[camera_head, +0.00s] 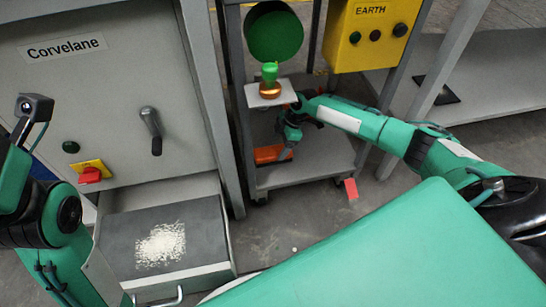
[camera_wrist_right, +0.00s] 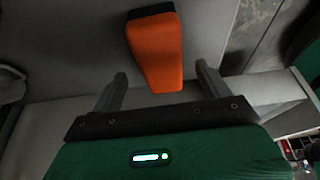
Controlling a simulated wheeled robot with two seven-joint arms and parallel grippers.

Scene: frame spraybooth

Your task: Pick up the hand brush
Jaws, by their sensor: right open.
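The hand brush (camera_head: 268,154) appears as an orange block lying on the lower shelf of the grey cart. In the right wrist view the orange piece (camera_wrist_right: 155,48) has a dark edge at its far end; any bristles cannot be made out. My right gripper (camera_head: 287,150) reaches down over the lower shelf at the brush's right end. In the wrist view its two fingers (camera_wrist_right: 161,84) stand apart, with the near end of the orange piece between or just beyond them. Whether they touch it cannot be told. My left arm shows at the left edge, its gripper out of view.
The cart's upper plate (camera_head: 258,99) holds a green-and-orange item (camera_head: 269,78) just above my right wrist. A yellow EARTH box (camera_head: 370,36) hangs at the upper right. An open drawer (camera_head: 120,245) with white granules is at lower left. A red tag (camera_head: 351,189) hangs at the shelf corner.

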